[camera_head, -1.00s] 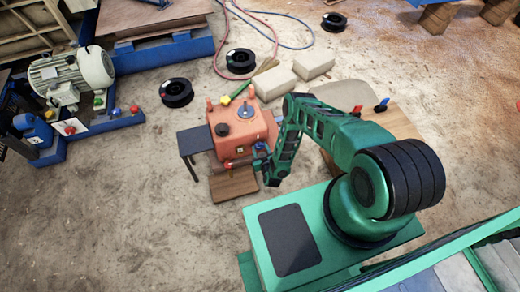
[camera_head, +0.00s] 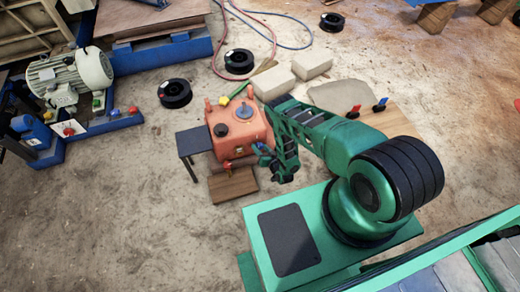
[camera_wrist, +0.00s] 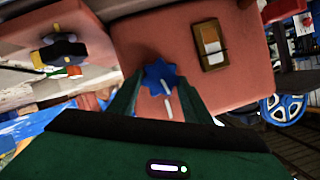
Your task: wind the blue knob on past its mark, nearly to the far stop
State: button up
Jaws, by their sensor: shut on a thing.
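The blue knob (camera_wrist: 160,74), star-shaped with a white line on it, sits on the orange machine box (camera_wrist: 140,38) in the wrist view. My gripper (camera_wrist: 160,88) has its two green fingers on either side of the knob and is shut on it. A second short white line shows just below the knob, between the fingers. In the head view my gripper (camera_head: 264,157) is at the right front side of the orange box (camera_head: 238,130). The knob is too small there to read its angle, and I cannot make out the far stop.
A rocker switch (camera_wrist: 210,45) is close to the right of the knob. A black knob on a yellow plate (camera_wrist: 62,50) is at left. A blue handwheel (camera_wrist: 284,108) is at right. A dark side table (camera_head: 194,140) and a wooden board (camera_head: 233,184) adjoin the box.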

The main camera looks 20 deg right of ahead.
jog(key=shift+d+m, duration=0.2)
jog(key=shift+m, duration=0.1)
dwell(0.4)
jog(key=o, duration=1.1)
jog(key=shift+c, duration=0.2)
jog(key=shift+a, duration=0.1)
jog(key=v, duration=1)
jog(key=shift+s, duration=0.35)
